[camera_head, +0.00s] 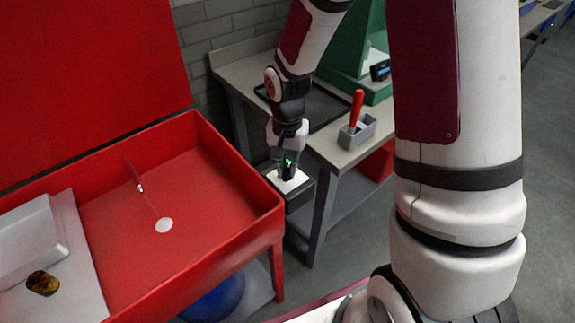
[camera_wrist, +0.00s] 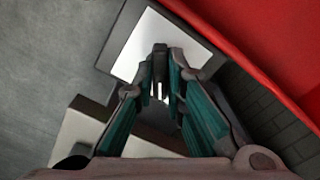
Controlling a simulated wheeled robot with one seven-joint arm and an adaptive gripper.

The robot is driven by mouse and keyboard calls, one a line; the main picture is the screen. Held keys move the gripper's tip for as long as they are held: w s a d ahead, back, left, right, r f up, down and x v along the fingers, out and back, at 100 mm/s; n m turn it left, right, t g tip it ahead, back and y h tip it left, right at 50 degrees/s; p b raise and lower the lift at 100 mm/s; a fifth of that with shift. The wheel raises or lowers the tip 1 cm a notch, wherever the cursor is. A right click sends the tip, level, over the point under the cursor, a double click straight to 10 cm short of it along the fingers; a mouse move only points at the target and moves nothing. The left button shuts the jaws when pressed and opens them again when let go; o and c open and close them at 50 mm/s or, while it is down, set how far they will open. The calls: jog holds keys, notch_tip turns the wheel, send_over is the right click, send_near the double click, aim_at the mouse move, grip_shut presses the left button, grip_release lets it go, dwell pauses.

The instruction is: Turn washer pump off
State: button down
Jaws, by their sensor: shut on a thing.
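A dark box with a white top face (camera_head: 290,182) sits low between the red washer basin (camera_head: 215,195) and the grey bench. In the wrist view its white face (camera_wrist: 135,52) lies beyond my fingers. My gripper (camera_head: 288,170) points down at this face, its fingers over it. In the wrist view my gripper (camera_wrist: 161,75) has its fingertips closed in on a small dark upright piece (camera_wrist: 160,49), which looks like the pump's switch lever. The fingers hide its lower part, and I cannot tell which way it is set.
The grey bench (camera_head: 345,158) stands just right of my gripper, with a grey holder (camera_head: 357,131) and a red-handled tool (camera_head: 357,106) on it. The basin wall is close on the left. A blue drum (camera_head: 213,302) stands below the basin.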

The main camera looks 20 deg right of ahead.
aim_at(287, 168)
jog(key=n+p, duration=0.1)
jog(key=n, duration=0.4)
jog(key=shift+n, duration=0.3)
jog(key=n+p, duration=0.1)
jog(key=n, duration=0.4)
jog(key=shift+p, duration=0.3)
jog(key=shift+w+n, duration=0.1)
jog(key=shift+n, duration=0.2)
jog(key=c, duration=1.6)
grip_release()
jog(key=shift+c, duration=0.2)
jog(key=shift+r, duration=0.15)
notch_tip(287, 168, up, 12)
